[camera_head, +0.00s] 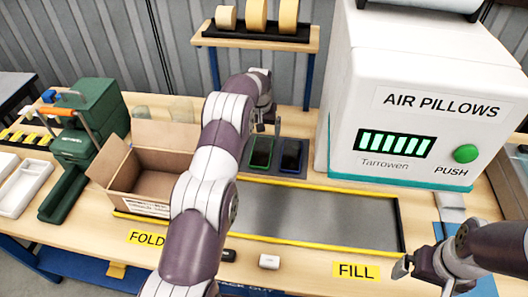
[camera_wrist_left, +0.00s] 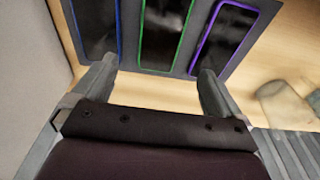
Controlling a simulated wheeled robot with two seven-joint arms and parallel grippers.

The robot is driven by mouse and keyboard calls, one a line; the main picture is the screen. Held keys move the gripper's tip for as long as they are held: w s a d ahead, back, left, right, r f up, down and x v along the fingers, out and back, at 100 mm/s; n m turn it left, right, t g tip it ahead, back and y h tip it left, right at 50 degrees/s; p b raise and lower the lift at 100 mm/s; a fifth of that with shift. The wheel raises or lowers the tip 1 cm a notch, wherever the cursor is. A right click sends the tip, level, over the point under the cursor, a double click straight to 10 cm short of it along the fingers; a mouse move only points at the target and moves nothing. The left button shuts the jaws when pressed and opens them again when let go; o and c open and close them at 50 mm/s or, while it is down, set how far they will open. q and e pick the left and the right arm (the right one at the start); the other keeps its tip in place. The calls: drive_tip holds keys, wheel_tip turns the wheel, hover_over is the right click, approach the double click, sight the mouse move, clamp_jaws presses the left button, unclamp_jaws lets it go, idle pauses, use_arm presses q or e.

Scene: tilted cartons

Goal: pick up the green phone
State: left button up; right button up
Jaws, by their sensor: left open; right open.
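The green phone, dark with a green edge, lies in a grey holder and shows in the head view (camera_head: 261,153) and at the top middle of the left wrist view (camera_wrist_left: 164,32). A blue-edged phone (camera_head: 292,155) lies beside it, at the left in the wrist view (camera_wrist_left: 94,25). A purple-edged phone (camera_wrist_left: 224,38) is on its other side. My left gripper (camera_head: 265,127) is open and empty by the holder; in the wrist view its fingertips (camera_wrist_left: 157,70) lie either side of the green phone's near end. Contact cannot be told. My right gripper (camera_head: 405,266) is open, at the lower right.
An open carton (camera_head: 152,184) stands left of my left arm. A grey panel with yellow edges (camera_head: 310,214) lies in front of the holder. The white air pillow machine (camera_head: 350,110) stands close on the right. A tape shelf (camera_head: 255,40) is behind.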

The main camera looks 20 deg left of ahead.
sight(262, 151)
use_arm(q)
drive_tip(key=f, duration=0.2)
drive_tip(key=shift+s+a+f+b, duration=0.15)
drive_tip(key=shift+s+f+b, duration=0.05)
drive_tip(key=shift+f+b, duration=0.15)
drive_tip(key=shift+w+a+f+p, duration=0.15)
drive_tip(key=shift+f+p, duration=0.1)
drive_tip(key=shift+f, duration=0.25)
drive_tip(key=shift+w+a+f+p, duration=0.15)
drive_tip(key=shift+f+p, duration=0.05)
drive_tip(key=shift+f, duration=0.25)
drive_tip(key=f, duration=0.2)
drive_tip(key=d+f+p, duration=0.1)
drive_tip(key=f, duration=0.1)
drive_tip(key=shift+w, duration=0.1)
drive_tip(key=shift+a+f, duration=0.1)
drive_tip(key=shift+f, duration=0.3)
drive_tip(key=shift+a+f, duration=0.1)
drive_tip(key=shift+f, duration=0.05)
drive_tip(key=c, duration=1.1)
use_arm(e)
drive_tip(key=shift+s+a+r, duration=0.1)
drive_tip(key=shift+a+r, duration=0.1)
drive_tip(key=shift+a, duration=0.05)
